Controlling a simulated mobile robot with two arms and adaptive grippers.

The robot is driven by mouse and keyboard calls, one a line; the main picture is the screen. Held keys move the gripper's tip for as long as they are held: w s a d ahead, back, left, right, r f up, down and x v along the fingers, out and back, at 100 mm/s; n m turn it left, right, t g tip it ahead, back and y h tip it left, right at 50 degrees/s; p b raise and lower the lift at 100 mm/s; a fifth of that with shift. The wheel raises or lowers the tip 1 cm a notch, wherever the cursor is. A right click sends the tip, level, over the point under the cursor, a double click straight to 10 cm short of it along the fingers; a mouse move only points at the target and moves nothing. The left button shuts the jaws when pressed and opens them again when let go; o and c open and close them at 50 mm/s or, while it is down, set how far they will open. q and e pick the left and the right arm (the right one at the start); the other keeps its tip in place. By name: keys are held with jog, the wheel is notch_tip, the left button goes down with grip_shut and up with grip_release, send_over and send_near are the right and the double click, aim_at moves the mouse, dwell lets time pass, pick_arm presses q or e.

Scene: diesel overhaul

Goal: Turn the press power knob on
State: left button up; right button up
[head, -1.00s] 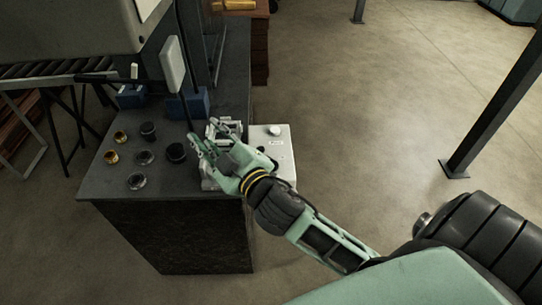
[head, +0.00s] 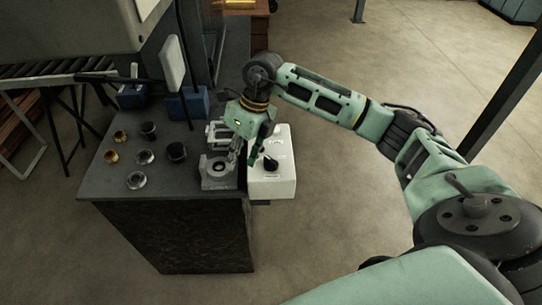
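The white control box (head: 284,182) is fixed at the right edge of the dark bench. A black knob (head: 271,164) sits on its top face. My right gripper (head: 244,162) points down just left of the knob, over the seam between the box and the grey press fixture (head: 217,176). Its fingers are apart with nothing seen between them. One finger is close beside the knob; I cannot tell whether it touches. The gripper and wrist hide the upper left of the box. My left gripper is not in view.
Dark round parts (head: 177,151) and brass rings (head: 111,157) stand on the left of the bench (head: 190,189). A pale panel on a dark lever (head: 172,62) rises behind them, near blue blocks (head: 197,102). The floor to the right is open, with a dark post there.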

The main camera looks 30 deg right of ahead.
aim_at(271, 160)
jog(key=d+h, duration=0.1)
jog(key=d, duration=0.2)
jog(key=d+r+h, duration=0.1)
jog(key=d, duration=0.2)
jog(key=d+m+h, duration=0.1)
jog(key=d, duration=0.2)
jog(key=shift+s+d+r+g, duration=0.2)
jog(key=shift+s+r+g, duration=0.1)
jog(key=shift+g, duration=0.1)
jog(key=shift+d+f+h, duration=0.2)
jog(key=shift+h, duration=0.1)
notch_tip(271, 160, down, 6)
jog(key=shift+f+p, duration=0.1)
jog(key=shift+p, duration=1)
jog(key=shift+a+f, duration=0.1)
jog(key=shift+f, duration=0.4)
grip_shut()
